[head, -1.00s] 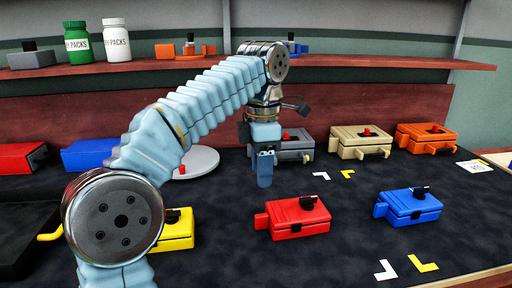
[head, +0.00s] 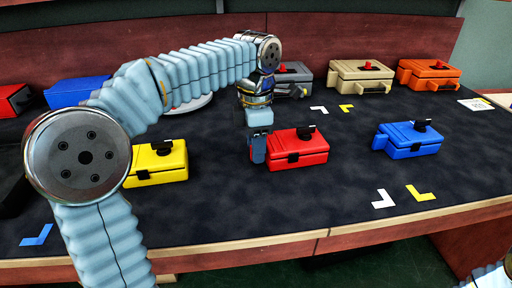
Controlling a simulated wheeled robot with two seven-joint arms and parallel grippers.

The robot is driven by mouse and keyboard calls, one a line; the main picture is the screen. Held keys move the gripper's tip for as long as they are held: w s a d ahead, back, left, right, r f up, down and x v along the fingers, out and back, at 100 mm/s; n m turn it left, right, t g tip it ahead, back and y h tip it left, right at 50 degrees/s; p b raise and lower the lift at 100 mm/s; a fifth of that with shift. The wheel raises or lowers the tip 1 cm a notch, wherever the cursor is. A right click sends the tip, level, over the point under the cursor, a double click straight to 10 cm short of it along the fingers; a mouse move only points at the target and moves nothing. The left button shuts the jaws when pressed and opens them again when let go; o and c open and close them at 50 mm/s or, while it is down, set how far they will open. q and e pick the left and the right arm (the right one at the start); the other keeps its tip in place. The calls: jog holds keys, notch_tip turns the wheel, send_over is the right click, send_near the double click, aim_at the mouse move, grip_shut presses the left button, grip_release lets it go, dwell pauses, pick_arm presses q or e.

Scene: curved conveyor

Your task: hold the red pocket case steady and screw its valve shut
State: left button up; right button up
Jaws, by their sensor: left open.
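The red pocket case (head: 293,153) lies flat on the dark mat near the middle of the head view. Its black valve knob (head: 306,132) stands on top toward the far side. My left gripper (head: 258,149) is open at the left end of the red case, pointing down. The tab on that end is hidden behind the gripper, and I cannot tell if the fingers touch it. Only a bit of my right arm shows at the bottom right corner; its gripper is out of frame.
A yellow case (head: 157,166) lies to the left and a blue case (head: 408,142) to the right. Grey, beige (head: 361,80) and orange (head: 428,76) cases stand behind. The mat (head: 300,205) in front is clear up to the table's wooden edge (head: 280,245).

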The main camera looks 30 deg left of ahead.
pick_arm(q)
jog(key=shift+f, duration=0.15)
jog(key=shift+c, duration=0.4)
grip_shut()
dwell(1.0)
